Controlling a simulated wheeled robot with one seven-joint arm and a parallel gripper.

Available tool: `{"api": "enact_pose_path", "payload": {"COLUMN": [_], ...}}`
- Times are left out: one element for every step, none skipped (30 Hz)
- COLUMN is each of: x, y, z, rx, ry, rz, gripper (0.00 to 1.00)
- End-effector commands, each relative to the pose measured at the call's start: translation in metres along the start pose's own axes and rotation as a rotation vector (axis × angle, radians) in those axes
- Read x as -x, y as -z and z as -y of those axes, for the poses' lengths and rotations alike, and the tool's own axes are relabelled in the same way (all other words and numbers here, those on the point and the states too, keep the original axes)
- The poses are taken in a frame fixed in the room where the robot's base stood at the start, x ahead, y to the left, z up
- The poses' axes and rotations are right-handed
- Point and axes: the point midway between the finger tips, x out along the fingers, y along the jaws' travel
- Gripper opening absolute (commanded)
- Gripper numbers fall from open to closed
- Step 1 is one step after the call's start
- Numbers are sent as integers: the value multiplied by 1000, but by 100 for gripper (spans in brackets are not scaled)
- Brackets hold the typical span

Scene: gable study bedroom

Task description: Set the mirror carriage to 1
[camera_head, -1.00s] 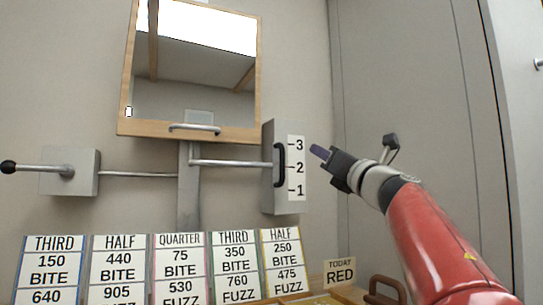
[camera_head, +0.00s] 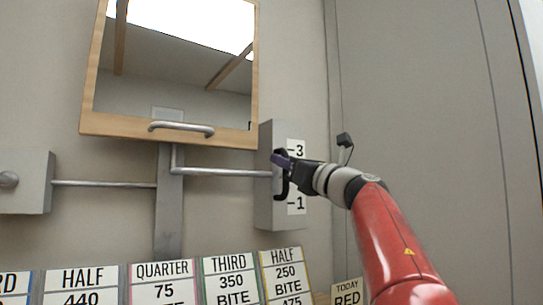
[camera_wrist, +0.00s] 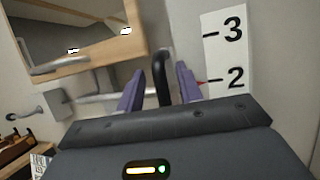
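The wood-framed mirror (camera_head: 175,70) hangs on a grey vertical rail (camera_head: 170,215), with a metal bar handle on its lower edge. A rod (camera_head: 225,172) runs from the rail to a grey scale box (camera_head: 265,205) with a black upright handle (camera_wrist: 164,78). The white scale strip (camera_wrist: 228,55) shows 3 and 2 in the wrist view, and a small red pointer (camera_wrist: 201,83) sits level with 2. My gripper (camera_head: 279,160) is at the handle. In the wrist view its purple fingers (camera_wrist: 160,88) are apart, one on each side of the handle, with small gaps visible.
Number cards (camera_head: 230,280) stand in a row below the box, with a "TODAY RED" sign (camera_head: 347,292) at their right. A grey box (camera_head: 25,180) is on the wall at left. Grey panels (camera_head: 420,120) fill the right side.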

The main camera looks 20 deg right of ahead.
Motion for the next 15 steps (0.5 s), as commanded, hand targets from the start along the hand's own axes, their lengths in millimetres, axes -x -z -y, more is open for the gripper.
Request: {"api": "enact_pose_path", "payload": {"x": [-1, -1, -1, -1, -1, -1, -1, -1, -1, -1, -1, -1, -1, -1, -1], "y": [-4, -5, -5, -5, -5, -4, -4, -4, -4, -4, -4, -4, -4, -4, -4], "z": [2, 2, 2, 2, 3, 2, 2, 2, 2, 2, 2, 2, 2, 2, 2], "rx": [1, 1, 1, 1, 1, 1, 1, 0, 0, 0, 0, 0, 0, 0, 0], "ry": [1, 1, 2, 1, 1, 1, 1, 1, 1, 1, 1, 1, 1, 1, 1], "rz": [0, 0, 0, 0, 0, 0, 0, 0, 0, 0, 0, 0, 0, 0, 0], "gripper": [36, 36, 36, 36, 36, 36, 36, 36, 36, 36, 33, 28, 24, 20, 15]}}
